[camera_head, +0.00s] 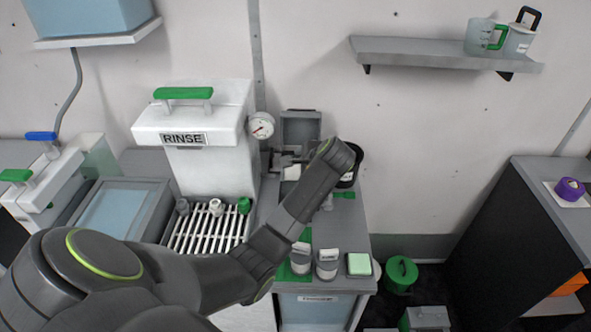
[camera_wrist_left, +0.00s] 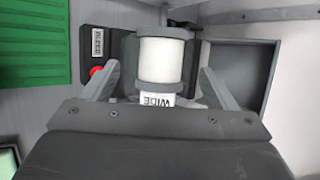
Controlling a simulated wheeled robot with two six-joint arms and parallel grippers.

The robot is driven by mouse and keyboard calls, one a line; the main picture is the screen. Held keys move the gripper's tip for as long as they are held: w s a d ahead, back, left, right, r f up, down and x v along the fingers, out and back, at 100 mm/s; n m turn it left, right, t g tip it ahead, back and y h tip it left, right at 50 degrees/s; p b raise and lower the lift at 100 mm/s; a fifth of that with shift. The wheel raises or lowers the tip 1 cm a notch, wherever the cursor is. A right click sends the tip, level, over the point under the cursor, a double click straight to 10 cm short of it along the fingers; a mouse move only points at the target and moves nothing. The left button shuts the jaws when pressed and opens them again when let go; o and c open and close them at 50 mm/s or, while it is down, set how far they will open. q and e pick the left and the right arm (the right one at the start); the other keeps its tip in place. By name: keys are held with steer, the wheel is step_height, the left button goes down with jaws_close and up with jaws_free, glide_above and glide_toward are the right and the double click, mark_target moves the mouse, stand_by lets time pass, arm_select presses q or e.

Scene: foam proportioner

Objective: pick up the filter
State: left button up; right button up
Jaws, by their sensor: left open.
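In the left wrist view, a white cylinder (camera_wrist_left: 162,60), which looks like the filter, sits in a grey holder with a collar at each end. A white label (camera_wrist_left: 157,99) with dark letters, upside down, lies just below it. My left gripper (camera_wrist_left: 159,77) is open, with one finger on each side of the cylinder's lower end and a gap on both sides. In the head view my left arm reaches over the counter, and the gripper (camera_head: 287,160) is small and partly hidden by the wrist. My right gripper is not in view.
A dark panel with a red button (camera_wrist_left: 97,72) and a green ribbed mat (camera_wrist_left: 38,40) lie left of the holder. A grey open box (camera_wrist_left: 240,68) is at right.

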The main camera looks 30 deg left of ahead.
mark_target(299, 170)
arm_select(q)
steer(key=p+x, duration=0.1)
steer(key=x, duration=0.3)
steer(key=shift+w, duration=0.1)
steer(key=shift+w+a+f, duration=0.1)
steer(key=shift+a+f, duration=0.1)
steer(key=shift+f, duration=0.1)
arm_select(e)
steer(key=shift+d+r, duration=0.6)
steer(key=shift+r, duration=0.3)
